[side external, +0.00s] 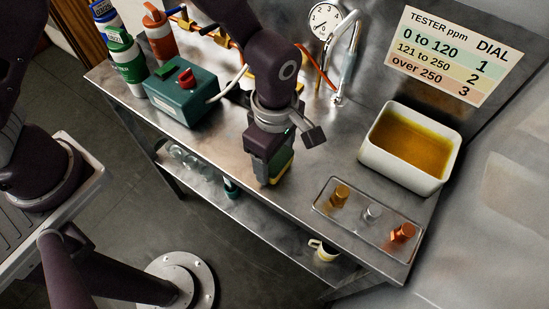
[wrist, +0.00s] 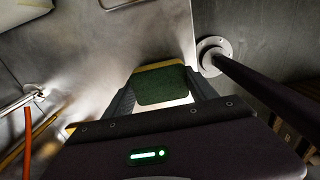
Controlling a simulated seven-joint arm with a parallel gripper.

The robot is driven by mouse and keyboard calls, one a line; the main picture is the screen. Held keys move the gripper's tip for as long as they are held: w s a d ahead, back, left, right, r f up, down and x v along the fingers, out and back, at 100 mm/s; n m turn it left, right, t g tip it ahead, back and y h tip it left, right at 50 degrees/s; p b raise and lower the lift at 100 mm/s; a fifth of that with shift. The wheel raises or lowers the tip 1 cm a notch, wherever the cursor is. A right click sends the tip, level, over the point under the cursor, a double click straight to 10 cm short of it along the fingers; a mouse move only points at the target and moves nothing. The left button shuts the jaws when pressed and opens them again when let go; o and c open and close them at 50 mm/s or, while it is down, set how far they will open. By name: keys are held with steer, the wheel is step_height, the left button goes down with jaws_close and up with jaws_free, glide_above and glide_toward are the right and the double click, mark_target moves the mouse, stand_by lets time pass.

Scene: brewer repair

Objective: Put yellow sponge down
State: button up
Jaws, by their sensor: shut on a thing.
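The yellow sponge (side external: 281,167) has a dark green scouring face. In the side external view it sits between my gripper's fingers, low over the front edge of the metal table (side external: 215,139). In the wrist view the sponge (wrist: 160,84) shows its green face with yellow along the far edge. My gripper (wrist: 161,95) is shut on it, one finger on each side. I cannot tell whether the sponge touches the tabletop.
A white basin (side external: 372,160) of amber liquid and a clear tray (side external: 330,213) with three metal fittings stand at the right. A teal box (side external: 170,100) with a red knob and several bottles (side external: 126,60) stand at the left. Pipes and a gauge (side external: 325,20) are behind. A lower shelf holds a mug (side external: 322,250).

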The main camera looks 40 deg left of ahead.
steer(key=shift+f, duration=0.55)
steer(key=shift+f, duration=0.15)
steer(key=o, duration=1.4)
steer(key=shift+o, duration=0.2)
